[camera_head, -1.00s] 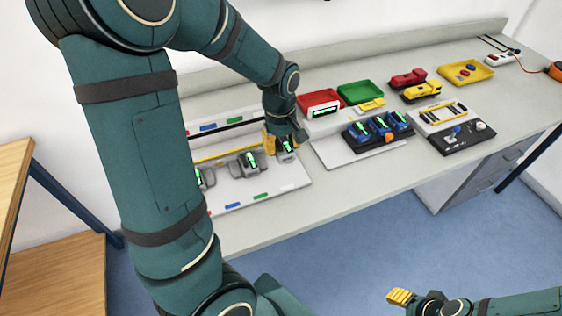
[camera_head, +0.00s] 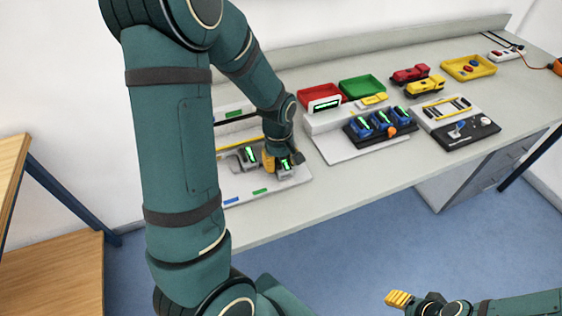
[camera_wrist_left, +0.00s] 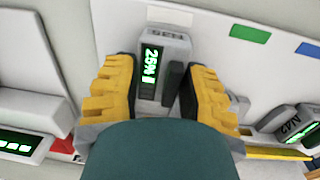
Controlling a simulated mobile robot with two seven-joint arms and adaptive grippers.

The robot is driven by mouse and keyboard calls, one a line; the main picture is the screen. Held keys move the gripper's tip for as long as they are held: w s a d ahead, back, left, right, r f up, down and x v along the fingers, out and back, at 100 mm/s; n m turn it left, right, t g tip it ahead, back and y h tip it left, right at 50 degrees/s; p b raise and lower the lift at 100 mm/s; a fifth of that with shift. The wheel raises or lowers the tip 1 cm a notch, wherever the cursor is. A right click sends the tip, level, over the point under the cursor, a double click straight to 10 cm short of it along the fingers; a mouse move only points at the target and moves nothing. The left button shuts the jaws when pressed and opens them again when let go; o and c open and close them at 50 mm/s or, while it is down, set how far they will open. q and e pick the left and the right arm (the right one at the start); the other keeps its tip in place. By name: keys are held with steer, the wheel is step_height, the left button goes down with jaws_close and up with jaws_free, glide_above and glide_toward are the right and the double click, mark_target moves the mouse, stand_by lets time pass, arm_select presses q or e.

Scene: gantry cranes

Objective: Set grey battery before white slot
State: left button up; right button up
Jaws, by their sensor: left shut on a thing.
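My left gripper (camera_head: 283,160) is shut on a grey battery (camera_head: 285,168) on the white board (camera_head: 295,177). In the left wrist view, the battery (camera_wrist_left: 160,65) shows a green 25% display between the yellow fingers of the gripper (camera_wrist_left: 157,90). A pale white mark (camera_wrist_left: 170,16) lies on the board just beyond the battery's end. A green mark (camera_wrist_left: 250,34) and a blue mark (camera_wrist_left: 308,49) lie to its right. My right gripper (camera_head: 398,298) is low at the right, away from the bench; its jaw opening is unclear.
Another grey battery (camera_head: 247,156) stands left of the held one. The bench front (camera_head: 350,185) is clear.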

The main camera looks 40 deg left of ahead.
mark_target(279, 160)
arm_select(q)
steer(key=o, duration=1.2)
steer(key=shift+f, duration=0.1)
steer(key=shift+c, duration=0.2)
step_height(279, 160, up, 12)
steer(key=p, duration=0.3)
steer(key=shift+s+a+r, duration=0.15)
steer(key=shift+s+r, duration=0.05)
steer(key=shift+s, duration=0.1)
